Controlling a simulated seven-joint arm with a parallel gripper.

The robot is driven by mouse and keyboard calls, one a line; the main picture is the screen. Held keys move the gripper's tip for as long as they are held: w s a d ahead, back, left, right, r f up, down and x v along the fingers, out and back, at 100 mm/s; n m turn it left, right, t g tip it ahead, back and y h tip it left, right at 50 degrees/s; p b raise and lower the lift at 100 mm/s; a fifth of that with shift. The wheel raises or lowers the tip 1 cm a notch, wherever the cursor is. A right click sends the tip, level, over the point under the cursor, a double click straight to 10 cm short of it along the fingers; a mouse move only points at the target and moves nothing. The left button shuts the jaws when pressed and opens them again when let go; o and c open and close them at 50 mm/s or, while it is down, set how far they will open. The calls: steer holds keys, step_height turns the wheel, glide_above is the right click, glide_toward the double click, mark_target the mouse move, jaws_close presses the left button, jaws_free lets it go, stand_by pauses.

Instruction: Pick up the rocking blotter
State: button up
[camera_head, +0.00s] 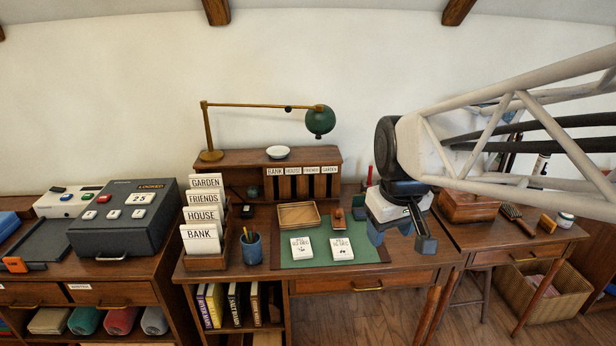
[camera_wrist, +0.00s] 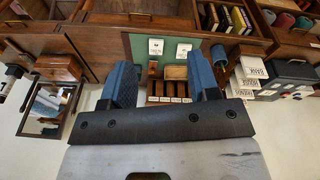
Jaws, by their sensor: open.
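The rocking blotter looks to be the small reddish-brown wooden piece (camera_head: 338,218) on the green desk mat (camera_head: 372,254), between the wooden tray and the right paper pad. In the wrist view a small brown piece (camera_wrist: 153,69) beside the tray appears to be the same thing, seen between my fingers. My gripper (camera_head: 401,238) is open and empty, with blue fingers, above the desk's right part, to the right of the blotter. Its two fingers are apart in the wrist view (camera_wrist: 158,66).
A wooden tray (camera_head: 299,215) is left of the blotter, with two white paper pads (camera_head: 301,248) (camera_head: 341,249) in front. A blue pencil cup (camera_head: 252,247) and labelled card rack (camera_head: 206,262) stand left. A pigeonhole shelf (camera_head: 240,159) and green lamp (camera_head: 320,121) stand behind.

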steer(key=w+f+n, duration=0.1)
steer(key=w+n, duration=0.3)
steer(key=w, duration=1.2)
steer(key=n+g, duration=0.2)
steer(key=n, duration=0.8)
glide_above(339, 211)
steer(key=f, duration=2.5)
steer(key=shift+s+f, duration=0.35)
steer(key=shift+s, duration=0.05)
steer(key=shift+w+f, duration=0.3)
steer(key=shift+f, duration=0.05)
steer(key=shift+f, duration=1.3)
